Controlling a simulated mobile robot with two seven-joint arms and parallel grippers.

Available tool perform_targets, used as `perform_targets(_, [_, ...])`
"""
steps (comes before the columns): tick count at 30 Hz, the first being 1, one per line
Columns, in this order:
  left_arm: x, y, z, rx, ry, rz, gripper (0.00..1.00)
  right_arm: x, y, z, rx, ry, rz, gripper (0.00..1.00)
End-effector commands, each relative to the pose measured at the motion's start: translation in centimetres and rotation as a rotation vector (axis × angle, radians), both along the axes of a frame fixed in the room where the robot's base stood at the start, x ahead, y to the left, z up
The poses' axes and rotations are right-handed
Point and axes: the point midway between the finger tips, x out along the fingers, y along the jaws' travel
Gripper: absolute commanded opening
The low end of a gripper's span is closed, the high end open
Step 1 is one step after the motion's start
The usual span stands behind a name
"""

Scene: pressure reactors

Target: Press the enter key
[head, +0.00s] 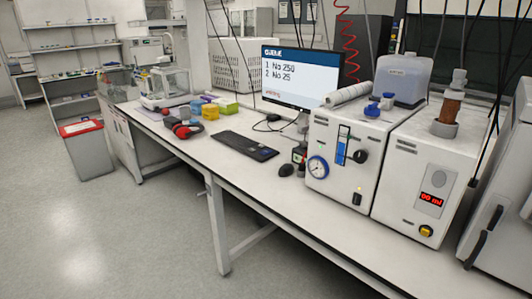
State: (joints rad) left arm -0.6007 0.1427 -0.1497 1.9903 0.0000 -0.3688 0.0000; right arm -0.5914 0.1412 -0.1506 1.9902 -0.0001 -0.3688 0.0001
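A black keyboard (246,146) lies flat on the white bench, in the middle of the head view. It sits in front of a monitor (299,76) that shows a blue header and two text lines, "1 No 250" and "2 No 25". The single keys are too small to tell apart, so I cannot pick out the enter key. Neither of my grippers is in the head view.
The white bench (205,146) runs from back left to front right. Right of the keyboard stand a dark mouse (286,170) and white reactor units with a gauge (318,167). Left are red earmuffs (187,130) and coloured boxes (211,111).

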Motion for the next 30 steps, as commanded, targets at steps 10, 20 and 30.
perform_targets(10, [-0.02, -0.04, -0.01, -0.001, 0.000, -0.001, 0.16, -0.83, -0.27, -0.41, -0.003, 0.016, -0.003, 0.70])
perform_targets(20, [-0.03, -0.04, -0.02, 0.000, 0.001, -0.001, 0.00, -0.93, -0.29, -0.46, -0.004, 0.018, -0.004, 0.70])
perform_targets(30, [-0.04, -0.03, -0.03, 0.000, 0.001, 0.000, 0.00, -0.16, -0.13, -0.07, -0.002, 0.003, 0.000, 0.70])
